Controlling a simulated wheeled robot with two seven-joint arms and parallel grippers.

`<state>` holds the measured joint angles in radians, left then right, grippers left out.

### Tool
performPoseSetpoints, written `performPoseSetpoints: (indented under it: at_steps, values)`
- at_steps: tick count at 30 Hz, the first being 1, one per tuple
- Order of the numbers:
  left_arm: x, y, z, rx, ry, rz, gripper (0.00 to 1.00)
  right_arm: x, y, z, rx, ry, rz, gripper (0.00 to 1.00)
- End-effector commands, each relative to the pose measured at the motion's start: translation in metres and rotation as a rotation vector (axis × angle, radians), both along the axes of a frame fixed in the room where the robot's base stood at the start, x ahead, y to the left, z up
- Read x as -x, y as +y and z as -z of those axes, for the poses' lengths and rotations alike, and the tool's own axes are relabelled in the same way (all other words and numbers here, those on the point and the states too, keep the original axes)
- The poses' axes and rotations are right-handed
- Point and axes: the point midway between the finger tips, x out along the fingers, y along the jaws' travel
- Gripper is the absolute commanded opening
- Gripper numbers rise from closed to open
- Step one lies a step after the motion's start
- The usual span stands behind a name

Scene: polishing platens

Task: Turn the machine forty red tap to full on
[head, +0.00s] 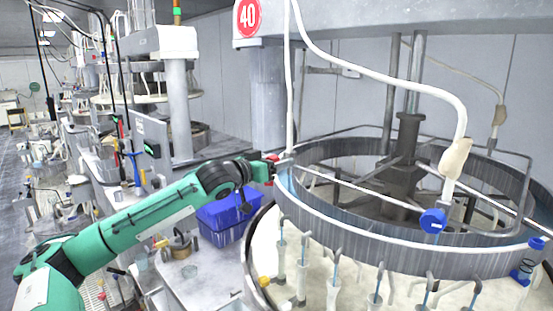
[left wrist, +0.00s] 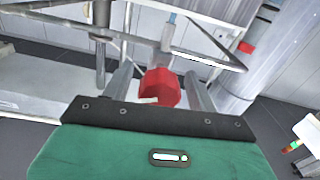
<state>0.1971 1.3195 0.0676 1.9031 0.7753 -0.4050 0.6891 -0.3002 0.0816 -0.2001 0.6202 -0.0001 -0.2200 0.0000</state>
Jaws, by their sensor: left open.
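The red tap (left wrist: 160,87) is large in the left wrist view, at the lower end of a thin blue-and-grey pipe. In the head view a small red part of it (head: 272,158) shows at the rim of the machine marked 40. My left gripper (left wrist: 163,74) is open, with one grey finger on each side of the red tap. I cannot tell whether the fingers touch it. In the head view my green left arm reaches in from the left, and its gripper (head: 268,168) is at the tap, small and partly hidden. My right gripper is not in view.
The round 40 sign (head: 247,17) hangs above. The big ring (head: 400,245) of the machine fills the right, with a blue tap (head: 433,221) on a white hose. A blue crate (head: 228,212) stands behind my arm. A metal rail (left wrist: 150,42) runs close to the gripper.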

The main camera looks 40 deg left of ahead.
Motion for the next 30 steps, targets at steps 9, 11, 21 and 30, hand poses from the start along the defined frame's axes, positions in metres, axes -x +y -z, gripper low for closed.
performPoseSetpoints:
  at_steps: [9, 11, 21, 30]
  values:
    - [-0.0022, -0.0006, 0.0004, -0.001, 0.0, 0.001, 0.59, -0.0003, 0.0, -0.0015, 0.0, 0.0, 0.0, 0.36]
    - [-0.0022, -0.0006, 0.0003, -0.001, 0.0, 0.001, 0.59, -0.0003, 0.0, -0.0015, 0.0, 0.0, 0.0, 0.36]
    - [-0.0021, -0.0006, 0.0001, -0.001, 0.0, 0.001, 0.14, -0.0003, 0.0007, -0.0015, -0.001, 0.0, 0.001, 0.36]
    - [-0.002, -0.0006, -0.0001, -0.061, -0.005, 0.0, 0.14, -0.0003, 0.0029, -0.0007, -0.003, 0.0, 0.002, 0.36]
